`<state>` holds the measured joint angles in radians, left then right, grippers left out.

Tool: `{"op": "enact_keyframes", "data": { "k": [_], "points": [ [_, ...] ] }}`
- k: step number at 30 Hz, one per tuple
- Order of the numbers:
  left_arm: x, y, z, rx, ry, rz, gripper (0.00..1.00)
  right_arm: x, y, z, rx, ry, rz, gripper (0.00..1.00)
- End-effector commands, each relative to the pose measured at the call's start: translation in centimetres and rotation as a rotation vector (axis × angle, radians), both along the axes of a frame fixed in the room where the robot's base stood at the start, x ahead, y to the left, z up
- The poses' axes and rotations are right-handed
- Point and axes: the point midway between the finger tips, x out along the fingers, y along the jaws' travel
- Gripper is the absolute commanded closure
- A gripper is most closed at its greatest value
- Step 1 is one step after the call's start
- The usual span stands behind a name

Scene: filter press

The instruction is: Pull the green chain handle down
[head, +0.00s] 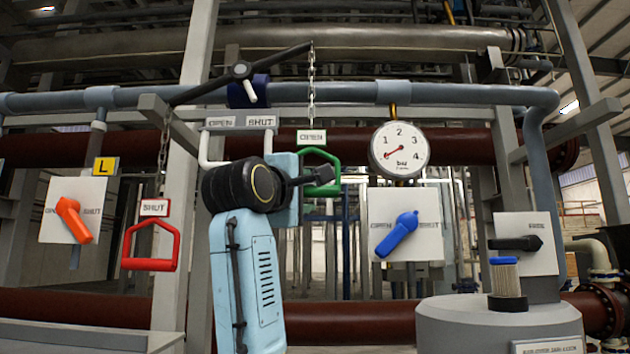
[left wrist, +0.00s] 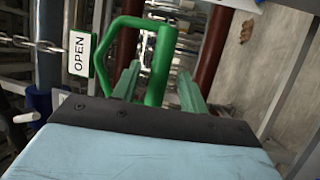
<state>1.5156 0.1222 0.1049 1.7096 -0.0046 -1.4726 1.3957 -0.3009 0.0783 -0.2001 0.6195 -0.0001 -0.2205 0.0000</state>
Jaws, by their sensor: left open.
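The green chain handle (head: 334,165) hangs from a chain under a white OPEN tag (head: 312,137), right of centre in the head view. My left gripper (head: 322,177) is at the handle, with its dark fingers in front of the handle's lower left part. In the left wrist view the green handle (left wrist: 128,22) lies between and just beyond my fingers (left wrist: 160,88), which are open and look green-tinted. The handle's lower bar lies close to the fingers; I cannot tell whether they touch. My right gripper is not in view.
A red handle (head: 150,265) with a SHUT tag hangs at left on its own chain. A pressure gauge (head: 397,150), a blue lever (head: 396,234) and an orange lever (head: 73,219) are nearby. A blue pipe (head: 330,93) runs behind the chain, below a dark lever arm (head: 285,56).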

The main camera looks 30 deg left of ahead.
Motion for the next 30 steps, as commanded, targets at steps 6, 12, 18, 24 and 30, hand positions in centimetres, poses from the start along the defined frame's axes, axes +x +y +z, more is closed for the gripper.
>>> {"op": "enact_keyframes", "data": {
  "k": [6,12,18,24,30],
  "points": [
    [3.3,0.5,0.8,0.001,0.002,0.0,0.57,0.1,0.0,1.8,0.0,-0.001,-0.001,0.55],
    [4.3,0.7,0.8,0.0,0.0,0.0,0.57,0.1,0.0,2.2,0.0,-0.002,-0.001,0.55],
    [4.4,0.7,0.8,0.001,0.0,0.0,0.57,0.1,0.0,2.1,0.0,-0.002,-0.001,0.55],
    [4.4,0.7,0.8,0.001,0.0,0.0,0.76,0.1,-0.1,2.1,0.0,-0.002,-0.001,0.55],
    [4.4,0.7,0.8,0.001,0.0,0.0,1.0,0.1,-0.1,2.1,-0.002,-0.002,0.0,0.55]
  ]
}}
